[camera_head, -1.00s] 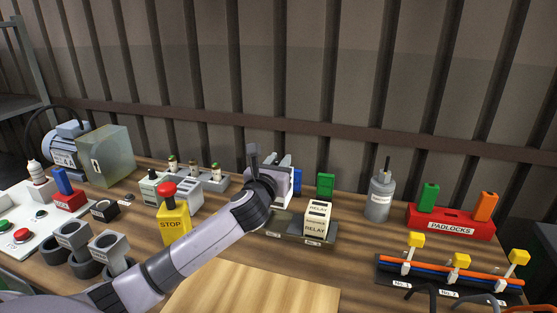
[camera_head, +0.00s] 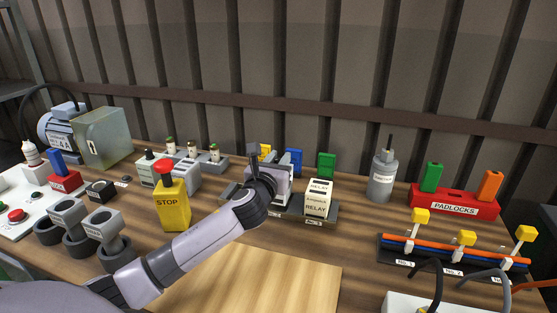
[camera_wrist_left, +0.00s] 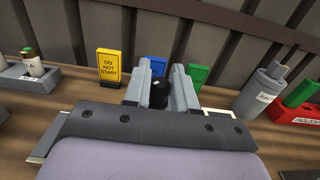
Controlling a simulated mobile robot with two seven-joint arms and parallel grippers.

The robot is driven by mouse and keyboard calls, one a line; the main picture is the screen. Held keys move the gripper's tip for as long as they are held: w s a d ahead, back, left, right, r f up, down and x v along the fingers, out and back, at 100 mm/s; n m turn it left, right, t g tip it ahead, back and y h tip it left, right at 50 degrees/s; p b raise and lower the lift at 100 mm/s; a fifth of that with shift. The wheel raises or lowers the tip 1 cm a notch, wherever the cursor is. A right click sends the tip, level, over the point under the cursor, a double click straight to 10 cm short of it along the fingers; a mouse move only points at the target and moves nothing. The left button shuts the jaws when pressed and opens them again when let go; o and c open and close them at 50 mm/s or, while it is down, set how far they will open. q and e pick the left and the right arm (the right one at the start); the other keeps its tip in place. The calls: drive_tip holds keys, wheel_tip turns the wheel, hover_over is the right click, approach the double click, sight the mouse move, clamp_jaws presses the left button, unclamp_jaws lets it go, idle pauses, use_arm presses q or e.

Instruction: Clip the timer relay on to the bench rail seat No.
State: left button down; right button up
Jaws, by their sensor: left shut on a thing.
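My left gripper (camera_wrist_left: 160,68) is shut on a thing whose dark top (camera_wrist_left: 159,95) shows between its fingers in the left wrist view. I take this to be the timer relay; its body is hidden. In the head view the left gripper (camera_head: 279,182) is low over the dark bench rail (camera_head: 292,212), left of a cream block marked RELAY (camera_head: 319,198) that stands on the rail. The wrist covers part of the rail, and I cannot tell whether the held thing touches a seat. My right gripper is out of view.
Behind the gripper stand yellow (camera_wrist_left: 109,64), blue (camera_head: 293,161) and green (camera_head: 326,165) tags. A yellow STOP box (camera_head: 172,205) stands to the left. A grey bottle (camera_head: 382,178) and red padlock rack (camera_head: 455,204) are to the right. The pale board (camera_head: 255,282) in front is clear.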

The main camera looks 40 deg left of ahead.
use_arm(q)
drive_tip(key=shift+r+p, duration=0.1)
drive_tip(key=shift+p, duration=0.8)
idle(1.4)
drive_tip(key=shift+f+b, duration=1)
drive_tip(key=shift+f, duration=0.4)
drive_tip(key=c, duration=0.8)
unclamp_jaws()
drive_tip(key=shift+c, duration=0.2)
drive_tip(key=shift+f, duration=0.1)
drive_tip(key=shift+s, duration=0.1)
drive_tip(key=v, duration=0.7)
